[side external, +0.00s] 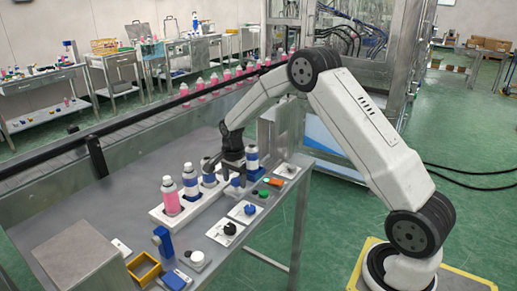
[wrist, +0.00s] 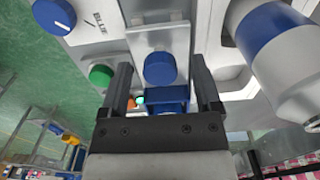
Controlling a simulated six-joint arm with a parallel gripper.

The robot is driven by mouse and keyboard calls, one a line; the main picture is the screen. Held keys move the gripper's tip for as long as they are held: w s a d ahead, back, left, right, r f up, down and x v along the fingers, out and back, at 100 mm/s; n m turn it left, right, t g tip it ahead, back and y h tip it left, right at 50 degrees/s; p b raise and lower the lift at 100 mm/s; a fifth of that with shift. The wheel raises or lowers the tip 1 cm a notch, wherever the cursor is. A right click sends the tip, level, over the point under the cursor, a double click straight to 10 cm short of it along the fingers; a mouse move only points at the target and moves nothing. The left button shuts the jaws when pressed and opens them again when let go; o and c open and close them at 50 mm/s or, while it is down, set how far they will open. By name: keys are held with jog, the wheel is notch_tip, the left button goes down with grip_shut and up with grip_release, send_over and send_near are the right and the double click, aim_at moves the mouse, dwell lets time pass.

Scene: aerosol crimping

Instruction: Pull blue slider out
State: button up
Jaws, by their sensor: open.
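The blue slider (wrist: 160,68) shows in the wrist view as a round blue knob with a blue block just below it, on a pale housing. My gripper (wrist: 161,63) is open, with one finger on each side of the slider. A gap shows between the knob and each finger, and the gripper body covers the lower end of the blue block. In the side external view my gripper (side external: 229,168) points down at the right end of the white bottle rack (side external: 200,206). A small blue part (side external: 237,182) shows beside its fingers, partly hidden.
A blue-banded bottle (wrist: 262,45) stands close to the right finger. A green button (wrist: 100,75) and a blue dial (wrist: 54,15) lie to the left. Several bottles stand in the rack. A yellow tray (side external: 144,270) is at the table's front.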

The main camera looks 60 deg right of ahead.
jog(key=shift+r, duration=0.1)
jog(key=shift+r, duration=3.85)
jog(key=shift+s+a, duration=0.1)
jog(key=shift+s+a+n, duration=0.15)
jog(key=shift+a+n, duration=0.1)
jog(key=shift+n, duration=0.05)
jog(key=s+a+n+t, duration=0.1)
jog(key=s+a+n, duration=0.5)
jog(key=s+n, duration=0.2)
jog(key=s+a+f+n+t, duration=0.1)
jog(key=s+a+n, duration=0.6)
jog(key=s, duration=0.6)
jog(key=shift+s+a+f+n+t, duration=0.25)
jog(key=shift+a+f+n+t, duration=0.05)
jog(key=shift+n, duration=0.9)
